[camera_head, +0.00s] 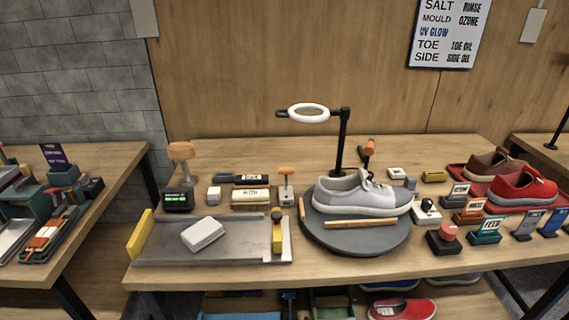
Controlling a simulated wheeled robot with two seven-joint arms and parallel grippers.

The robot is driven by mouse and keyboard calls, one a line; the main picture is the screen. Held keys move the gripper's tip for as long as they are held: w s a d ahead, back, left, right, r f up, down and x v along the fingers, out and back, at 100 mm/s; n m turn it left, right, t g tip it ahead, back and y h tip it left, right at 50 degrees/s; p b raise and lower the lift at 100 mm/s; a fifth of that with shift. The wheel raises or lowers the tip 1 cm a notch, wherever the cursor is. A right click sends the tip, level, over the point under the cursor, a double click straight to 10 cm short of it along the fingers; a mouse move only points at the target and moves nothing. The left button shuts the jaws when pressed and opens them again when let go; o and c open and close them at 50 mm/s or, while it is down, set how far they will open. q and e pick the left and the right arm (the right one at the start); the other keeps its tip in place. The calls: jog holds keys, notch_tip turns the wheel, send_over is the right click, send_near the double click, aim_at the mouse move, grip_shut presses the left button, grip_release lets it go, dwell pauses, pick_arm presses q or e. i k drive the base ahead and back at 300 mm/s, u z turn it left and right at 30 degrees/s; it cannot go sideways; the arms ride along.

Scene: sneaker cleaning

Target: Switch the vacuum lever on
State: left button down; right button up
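No label in the camera_head view is legible enough to tell which part is the vacuum lever. A small light-grey block with an upright orange-topped lever (286,186) stands behind the grey metal tray. Another orange-handled piece (368,150) stands behind the sneaker, its base partly hidden. A black and yellow upright fitting (277,232) sits at the tray's right end. I cannot tell whether any of these is on or off. Neither of my grippers is in view.
A grey sneaker (358,193) rests on a round dark turntable (345,240), below a ring lamp (309,113) on a black post. A white block (203,234) lies on the metal tray (160,243). Several small labelled devices and a red sneaker (522,187) crowd the right side.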

aim_at(282, 171)
jog(key=u, duration=0.7)
jog(key=i, duration=0.4)
jog(key=z, duration=1.4)
